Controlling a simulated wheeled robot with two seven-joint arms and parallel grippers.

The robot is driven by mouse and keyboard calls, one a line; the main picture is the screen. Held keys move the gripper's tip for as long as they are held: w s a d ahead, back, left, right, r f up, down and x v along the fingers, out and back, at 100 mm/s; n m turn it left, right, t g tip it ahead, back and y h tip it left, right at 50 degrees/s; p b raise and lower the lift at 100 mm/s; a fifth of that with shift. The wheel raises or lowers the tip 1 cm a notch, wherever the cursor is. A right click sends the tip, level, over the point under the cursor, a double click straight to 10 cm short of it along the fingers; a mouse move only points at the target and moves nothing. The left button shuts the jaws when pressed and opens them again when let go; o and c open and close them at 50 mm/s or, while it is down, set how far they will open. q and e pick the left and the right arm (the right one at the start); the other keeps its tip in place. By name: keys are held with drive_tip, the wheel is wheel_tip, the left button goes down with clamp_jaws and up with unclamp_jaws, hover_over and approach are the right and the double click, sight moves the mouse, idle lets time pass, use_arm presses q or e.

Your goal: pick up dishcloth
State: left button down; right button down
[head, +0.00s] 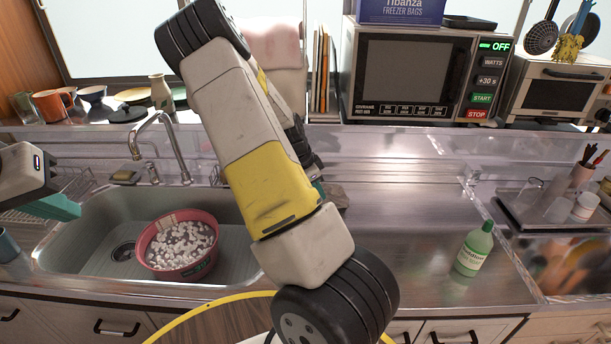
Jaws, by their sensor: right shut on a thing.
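My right arm reaches across the middle of the head view and hides most of its own gripper. A teal bit of my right gripper (319,187) shows just right of the arm. It is shut on a grey-brown cloth, the dishcloth (337,196), at the back of the counter right of the sink. Only part of the cloth shows; how the fingers hold it is hidden. My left gripper (52,207) is at the left edge, over the left side of the sink and away from the cloth. Whether its fingers are apart is unclear.
The sink (85,250) holds a red tub (150,262) full of pale pieces, in front of the faucet (172,135). A green bottle (475,248) stands on the counter to the right. A microwave (405,75) sits on the back shelf. The counter between cloth and bottle is clear.

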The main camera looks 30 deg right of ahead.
drive_tip(key=a, duration=0.3)
drive_tip(key=s+a, duration=0.1)
drive_tip(key=a, duration=0.2)
drive_tip(key=s+a+r, duration=0.1)
drive_tip(key=a, duration=0.2)
drive_tip(key=shift+a, duration=0.1)
